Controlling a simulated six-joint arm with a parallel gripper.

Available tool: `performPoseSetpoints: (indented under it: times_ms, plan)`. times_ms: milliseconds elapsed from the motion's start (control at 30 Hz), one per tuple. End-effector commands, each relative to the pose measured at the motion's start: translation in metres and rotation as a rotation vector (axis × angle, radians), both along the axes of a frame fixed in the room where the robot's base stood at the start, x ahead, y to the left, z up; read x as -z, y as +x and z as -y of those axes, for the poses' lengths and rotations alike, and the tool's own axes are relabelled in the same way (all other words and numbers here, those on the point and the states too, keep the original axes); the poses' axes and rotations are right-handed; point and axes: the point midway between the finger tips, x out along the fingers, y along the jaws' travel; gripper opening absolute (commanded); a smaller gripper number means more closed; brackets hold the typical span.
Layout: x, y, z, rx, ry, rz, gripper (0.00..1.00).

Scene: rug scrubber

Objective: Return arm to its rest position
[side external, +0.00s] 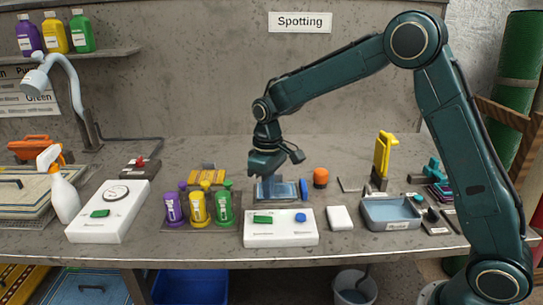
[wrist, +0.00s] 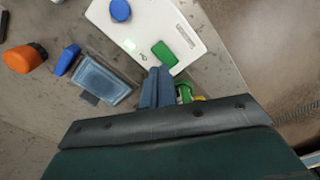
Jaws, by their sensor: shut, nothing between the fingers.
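My arm is stretched out over the middle of the grey workbench. My gripper (side external: 267,176) points down just above a clear bluish box (side external: 278,189). The gap between the gripper and the box is hard to judge. In the wrist view my two blue-grey fingers (wrist: 158,84) are together with nothing held between them. They lie over the near edge of a white control panel with a green button (wrist: 164,54) and a blue knob (wrist: 120,10). The clear box sits to their left there (wrist: 103,80).
Purple, yellow and green bottles (side external: 198,207) stand left of the gripper. An orange-capped item (side external: 320,177), a grey-blue tray (side external: 391,213) and an upright yellow tool (side external: 383,153) stand to the right. A white spray bottle (side external: 63,187) is far left. The space above the bench is mostly free.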

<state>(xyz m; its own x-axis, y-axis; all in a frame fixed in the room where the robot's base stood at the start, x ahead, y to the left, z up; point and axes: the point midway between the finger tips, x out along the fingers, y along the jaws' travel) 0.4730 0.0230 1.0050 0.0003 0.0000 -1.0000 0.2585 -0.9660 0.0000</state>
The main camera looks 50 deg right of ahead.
Motion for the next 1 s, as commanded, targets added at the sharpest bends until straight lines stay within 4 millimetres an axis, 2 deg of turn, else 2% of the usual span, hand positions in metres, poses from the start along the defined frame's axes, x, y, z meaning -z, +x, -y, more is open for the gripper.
performPoseSetpoints:
  times_ms: [333,467,667,1000]
  plan:
    - [-0.001,0.0,0.0,0.001,0.0,0.001,0.0]
    - [-0.008,-0.004,0.001,0.004,0.001,0.01,0.0]
    - [-0.032,-0.019,0.003,0.021,0.002,0.044,0.0]
    - [-0.09,-0.073,0.009,0.073,0.009,0.139,0.0]
